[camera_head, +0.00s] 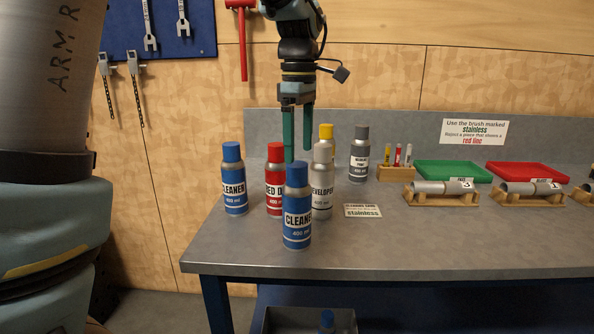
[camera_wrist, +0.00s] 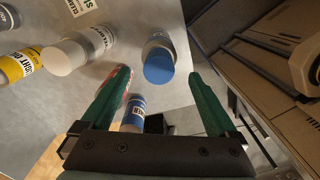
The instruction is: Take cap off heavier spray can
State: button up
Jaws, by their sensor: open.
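Two like blue CLEANER cans with blue caps stand upright on the bench in the head view, one at the left (camera_head: 234,190) and one at the front (camera_head: 297,222). Their weights cannot be seen. My gripper (camera_head: 299,154) points down, open and empty, above the front group of cans. In the wrist view, the front can's blue cap (camera_wrist: 158,66) shows between my open fingers (camera_wrist: 159,74), apart from both. Another blue-labelled can (camera_wrist: 135,112) shows lower down, its top hidden by my gripper.
A red can (camera_head: 274,190), a grey DEVELOPER can (camera_head: 322,190), a yellow-capped can (camera_head: 326,132) and a grey-capped can (camera_head: 359,155) stand close by. A small card (camera_head: 362,211), green tray (camera_head: 452,171) and red tray (camera_head: 525,173) lie rightward. The right front bench is clear.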

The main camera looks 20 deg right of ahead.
aim_at(297, 164)
jog(key=shift+w+a+f+p, duration=0.1)
jog(key=shift+f+p, duration=0.35)
jog(key=shift+f, duration=1.05)
jog(key=shift+w+a+f+p, duration=0.1)
jog(key=shift+f+p, duration=0.3)
jog(key=shift+f, duration=1.05)
jog(key=c, duration=1.4)
